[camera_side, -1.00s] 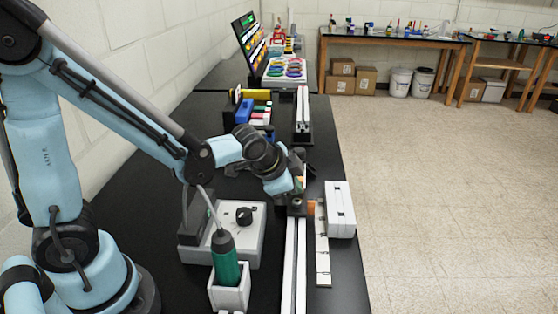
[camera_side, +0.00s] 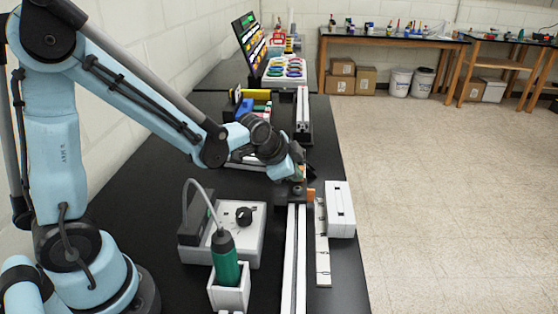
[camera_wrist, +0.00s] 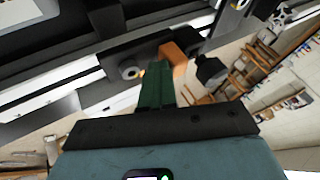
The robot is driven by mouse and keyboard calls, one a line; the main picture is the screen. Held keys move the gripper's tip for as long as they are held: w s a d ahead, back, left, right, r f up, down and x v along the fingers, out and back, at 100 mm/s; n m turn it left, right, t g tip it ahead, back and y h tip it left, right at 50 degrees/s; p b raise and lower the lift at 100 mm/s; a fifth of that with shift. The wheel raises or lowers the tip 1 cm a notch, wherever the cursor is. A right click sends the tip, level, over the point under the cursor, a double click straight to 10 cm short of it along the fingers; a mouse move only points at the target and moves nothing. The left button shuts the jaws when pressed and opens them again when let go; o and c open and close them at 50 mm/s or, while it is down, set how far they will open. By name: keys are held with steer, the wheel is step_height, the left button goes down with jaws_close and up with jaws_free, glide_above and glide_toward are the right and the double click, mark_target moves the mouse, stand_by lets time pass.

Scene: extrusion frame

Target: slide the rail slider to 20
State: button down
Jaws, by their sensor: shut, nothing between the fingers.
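The rail slider (camera_side: 293,196) is a dark block on the pale rail (camera_side: 295,255), with an orange piece (camera_side: 311,194) on its right side. The white scale strip (camera_side: 322,255) lies along the rail's right; its numbers are too small to read. My gripper (camera_side: 299,173) is shut and empty, at the far end of the slider. In the wrist view its green fingers (camera_wrist: 157,88) overlap the dark slider (camera_wrist: 130,66), close to the orange piece (camera_wrist: 175,57). I cannot tell whether they touch it.
A white box (camera_side: 340,210) stands right of the scale, near the table's right edge. A grey box with a black knob (camera_side: 244,216) and a holder with a green-handled tool (camera_side: 225,258) stand left of the rail. A second rail (camera_side: 303,110) lies farther back.

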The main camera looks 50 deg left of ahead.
steer(key=shift+a+v, duration=0.3)
steer(key=shift+v, duration=4.6)
steer(key=s+n, duration=0.2)
steer(key=s+d+n, duration=0.1)
steer(key=s+n, duration=0.1)
steer(key=s, duration=0.1)
steer(key=s+n, duration=0.3)
steer(key=shift+s+d+f+h, duration=0.2)
steer(key=shift+f+h, duration=0.05)
steer(key=shift+h, duration=0.05)
steer(key=shift+s+f+n, duration=0.15)
steer(key=shift+s+n, duration=0.2)
steer(key=shift+n, duration=0.05)
